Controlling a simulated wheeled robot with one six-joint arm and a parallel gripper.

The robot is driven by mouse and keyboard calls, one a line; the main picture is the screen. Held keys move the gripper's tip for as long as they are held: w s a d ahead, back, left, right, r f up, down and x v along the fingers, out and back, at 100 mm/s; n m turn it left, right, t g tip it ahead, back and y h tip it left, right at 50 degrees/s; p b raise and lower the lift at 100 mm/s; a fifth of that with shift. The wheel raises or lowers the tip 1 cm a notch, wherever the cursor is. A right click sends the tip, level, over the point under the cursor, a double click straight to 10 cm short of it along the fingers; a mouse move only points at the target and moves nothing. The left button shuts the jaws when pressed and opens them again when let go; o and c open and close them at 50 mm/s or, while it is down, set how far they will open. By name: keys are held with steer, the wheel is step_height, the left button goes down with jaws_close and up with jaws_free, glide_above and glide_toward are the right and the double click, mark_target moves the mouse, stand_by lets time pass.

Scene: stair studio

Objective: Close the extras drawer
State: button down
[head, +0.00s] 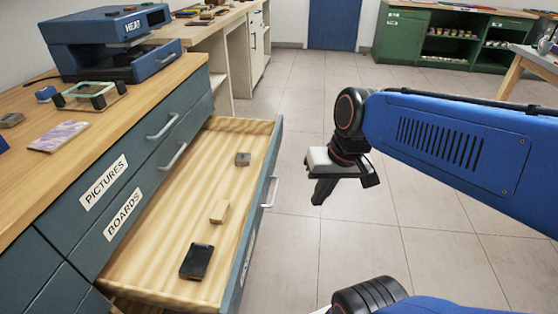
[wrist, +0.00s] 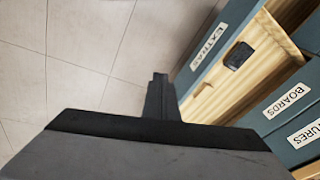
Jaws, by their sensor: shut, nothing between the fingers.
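The extras drawer (head: 160,262) is pulled out at the bottom of the teal cabinet, below the drawers labelled PICTURES and BOARDS. Its light wood inside holds a black item (head: 197,261), a tan block (head: 219,211) and a dark grey block (head: 243,159). Its silver handle (head: 270,192) is on the front panel. The EXTRAS label (wrist: 208,46) shows in the wrist view. My gripper (head: 318,198) is shut and empty, pointing down over the floor, to the right of the drawer front and apart from it. It also shows in the wrist view (wrist: 160,78).
A blue heat press (head: 110,40) stands on the wooden counter above the drawers. A green cabinet (head: 445,40) and a wooden table (head: 535,62) stand farther back on the right. Tiled floor (head: 300,255) is clear beside the drawer.

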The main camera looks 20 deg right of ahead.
steer(key=w+a+f+m+g+y, duration=0.2)
steer(key=w+f+m+g+y, duration=0.25)
steer(key=w, duration=0.45)
steer(key=m+t+y, duration=1)
steer(key=m+t, duration=0.1)
steer(key=m, duration=0.6)
glide_toward(272, 154)
steer(key=x, duration=0.6)
steer(key=shift+w+f, duration=0.35)
steer(key=shift+w, duration=0.1)
steer(key=x, duration=3.1)
steer(key=shift+w+a+f, duration=0.15)
steer(key=shift+w+f, duration=0.15)
steer(key=shift+w, duration=0.05)
